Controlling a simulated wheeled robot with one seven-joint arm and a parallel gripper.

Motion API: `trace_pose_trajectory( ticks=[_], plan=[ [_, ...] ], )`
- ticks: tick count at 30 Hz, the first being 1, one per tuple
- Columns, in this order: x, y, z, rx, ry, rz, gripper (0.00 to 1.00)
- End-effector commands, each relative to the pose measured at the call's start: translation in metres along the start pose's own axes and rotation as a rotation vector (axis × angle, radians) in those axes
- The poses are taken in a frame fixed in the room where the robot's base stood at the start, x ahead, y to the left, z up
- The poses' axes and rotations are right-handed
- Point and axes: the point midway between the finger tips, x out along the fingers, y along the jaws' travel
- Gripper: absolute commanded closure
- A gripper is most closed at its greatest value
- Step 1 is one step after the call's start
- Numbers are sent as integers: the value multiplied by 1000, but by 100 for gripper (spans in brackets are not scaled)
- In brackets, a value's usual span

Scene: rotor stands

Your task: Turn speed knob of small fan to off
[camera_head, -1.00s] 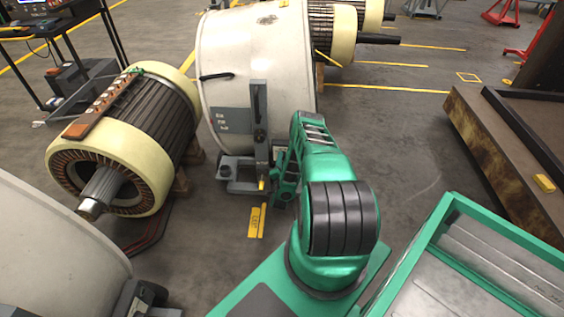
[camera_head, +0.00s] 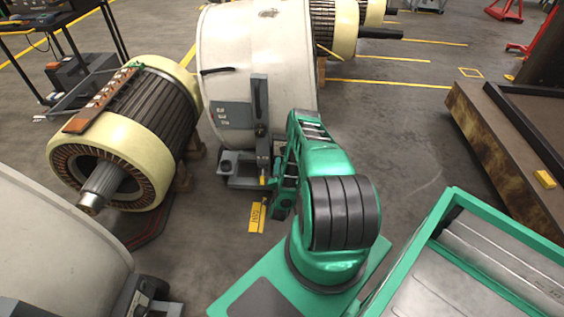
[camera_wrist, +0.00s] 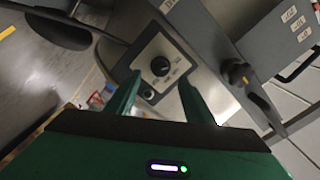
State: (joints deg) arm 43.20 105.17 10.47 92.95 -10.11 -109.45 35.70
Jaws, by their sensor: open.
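In the head view, my arm reaches the grey base of a white drum-shaped fan (camera_head: 250,75); the gripper end is largely hidden behind my arm.
A grey bracket (camera_head: 261,115) rises against the drum. A cream-ringed rotor (camera_head: 120,140) stands left, another white drum (camera_head: 50,250) lower left, a rusty brown block (camera_head: 490,150) right. Floor is clear right of the drum.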

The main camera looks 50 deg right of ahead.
Motion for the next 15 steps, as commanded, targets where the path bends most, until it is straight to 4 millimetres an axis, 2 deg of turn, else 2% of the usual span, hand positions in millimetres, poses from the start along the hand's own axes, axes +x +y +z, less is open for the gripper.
trace_pose_trajectory(
  ticks=[1,6,15],
  plan=[
    [-8,0,1,0,-2,1,52],
    [-24,1,1,0,-2,1,52],
    [-28,0,1,0,-1,0,52]
  ],
)
